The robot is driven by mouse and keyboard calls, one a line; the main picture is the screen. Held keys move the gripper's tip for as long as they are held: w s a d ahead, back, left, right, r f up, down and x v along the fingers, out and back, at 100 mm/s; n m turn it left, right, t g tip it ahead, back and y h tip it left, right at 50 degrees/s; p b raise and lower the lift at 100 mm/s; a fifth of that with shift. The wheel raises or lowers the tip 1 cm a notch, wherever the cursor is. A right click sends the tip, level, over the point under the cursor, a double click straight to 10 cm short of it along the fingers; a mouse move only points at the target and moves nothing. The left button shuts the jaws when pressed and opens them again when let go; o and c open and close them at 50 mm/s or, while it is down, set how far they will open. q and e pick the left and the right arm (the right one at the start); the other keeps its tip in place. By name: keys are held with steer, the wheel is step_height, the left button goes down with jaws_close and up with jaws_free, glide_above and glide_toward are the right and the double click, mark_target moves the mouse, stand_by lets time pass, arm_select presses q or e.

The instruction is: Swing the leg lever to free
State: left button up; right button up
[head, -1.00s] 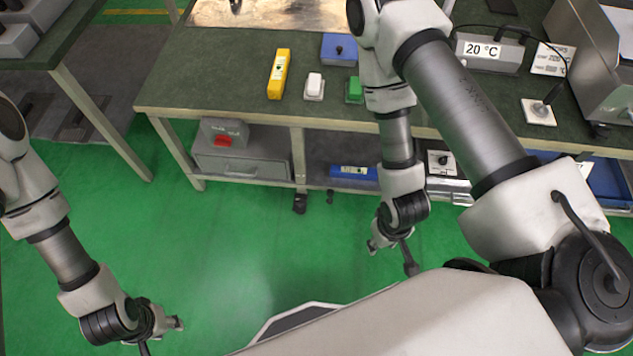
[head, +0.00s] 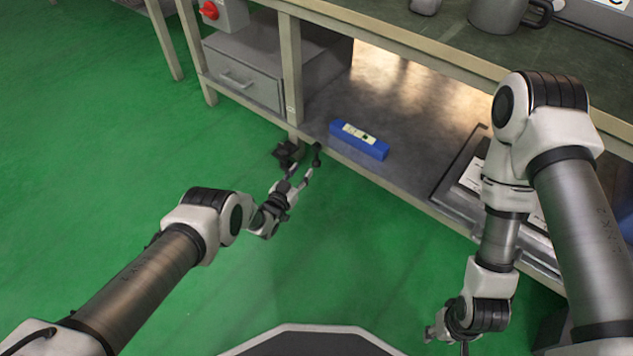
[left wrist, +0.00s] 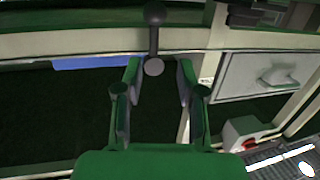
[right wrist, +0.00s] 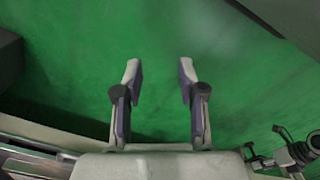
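The leg lever (head: 317,155), a short dark rod with rounded ends, stands by the foot of the bench leg, below the lower shelf's front edge. It also shows in the left wrist view (left wrist: 153,38). My left gripper (head: 299,177) is open, with its fingertips close to the lever. In the left wrist view, the lever's near round end appears between the open fingertips (left wrist: 158,72); I cannot tell how deep it sits between them. My right gripper (right wrist: 159,72) is open and empty above the green floor, and partly shows at the lower right of the head view.
A dark foot block (head: 287,154) sits at the bench leg (head: 291,75). A blue box (head: 360,141) lies on the lower shelf (head: 400,120). A grey drawer unit (head: 243,80) with a red-knobbed box (head: 209,11) stands left. The green floor (head: 90,130) is clear.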

mark_target(316, 157)
arm_select(q)
steer(key=shift+t+h, duration=0.4)
steer(key=shift+h, duration=0.1)
steer(key=b+x, duration=0.2)
steer(key=f+b+x, duration=0.1)
steer(key=b+x, duration=0.4)
steer(key=x, duration=0.1)
steer(key=shift+d+f+b, duration=0.2)
steer(key=shift+d+b, duration=0.1)
steer(key=shift+d, duration=0.1)
arm_select(e)
steer(key=f, duration=0.3)
steer(key=w+f, duration=0.1)
steer(key=f, duration=0.6)
steer(key=shift+w, duration=0.4)
arm_select(q)
steer(key=shift+w+d+r, duration=0.1)
steer(key=shift+w+r, duration=0.05)
steer(key=shift+w, duration=0.15)
arm_select(e)
steer(key=shift+w+f+t, duration=0.15)
steer(key=shift+f+t, duration=0.1)
steer(key=shift+t, duration=0.05)
arm_select(q)
steer(key=shift+w+d+r+b, duration=0.1)
steer(key=shift+w+r+b, duration=0.05)
steer(key=shift+b, duration=0.15)
steer(key=shift+r, duration=0.1)
arm_select(e)
steer(key=shift+w, duration=0.1)
